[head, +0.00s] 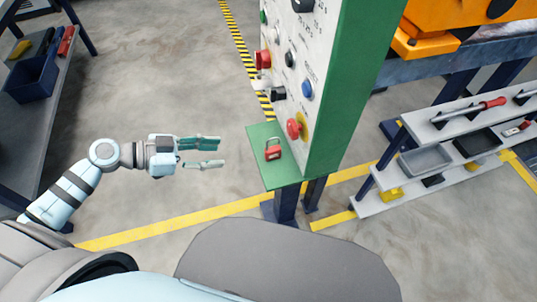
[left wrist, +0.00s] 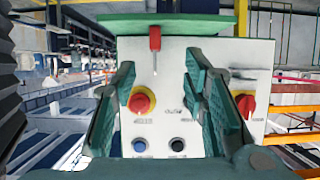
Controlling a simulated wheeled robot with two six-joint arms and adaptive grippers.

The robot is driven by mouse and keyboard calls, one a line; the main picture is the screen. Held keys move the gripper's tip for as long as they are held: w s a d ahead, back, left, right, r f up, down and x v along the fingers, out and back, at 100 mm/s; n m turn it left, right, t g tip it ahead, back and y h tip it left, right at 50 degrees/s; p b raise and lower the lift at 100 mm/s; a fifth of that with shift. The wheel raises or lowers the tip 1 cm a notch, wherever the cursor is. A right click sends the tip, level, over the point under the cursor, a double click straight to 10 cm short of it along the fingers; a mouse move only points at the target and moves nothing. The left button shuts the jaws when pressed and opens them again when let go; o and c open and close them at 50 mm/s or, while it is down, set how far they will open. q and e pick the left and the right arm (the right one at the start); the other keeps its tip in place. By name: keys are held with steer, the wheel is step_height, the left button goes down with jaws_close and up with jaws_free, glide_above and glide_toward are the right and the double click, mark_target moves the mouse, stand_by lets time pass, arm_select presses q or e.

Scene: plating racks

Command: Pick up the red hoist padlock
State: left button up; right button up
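The red padlock (head: 273,148) sits on a small green shelf (head: 257,170) at the foot of the control panel. In the left wrist view, which looks upside down, the padlock (left wrist: 155,38) is red with a thin pale part pointing down the picture, between and beyond the fingertips. My left gripper (head: 222,153) is open and empty, to the left of the shelf, with its fingers pointing right toward the padlock. There is a clear gap between fingertips and padlock. Both green fingers show in the left wrist view (left wrist: 162,68). My right gripper is not in view.
The white control panel (head: 290,75) with several buttons and a green frame (head: 355,70) rises right behind the padlock. A red button (head: 294,129) sticks out close to it. A rack with trays (head: 425,160) stands right; a bench with a blue bin (head: 32,80) stands far left.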

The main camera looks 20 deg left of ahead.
mark_target(265, 152)
arm_select(q)
steer(key=x, duration=0.9)
steer(key=r+x, duration=0.1)
steer(key=x, duration=0.4)
steer(key=shift+s+d, duration=0.15)
steer(key=shift+d, duration=0.3)
steer(key=shift+r, duration=0.1)
jaws_close()
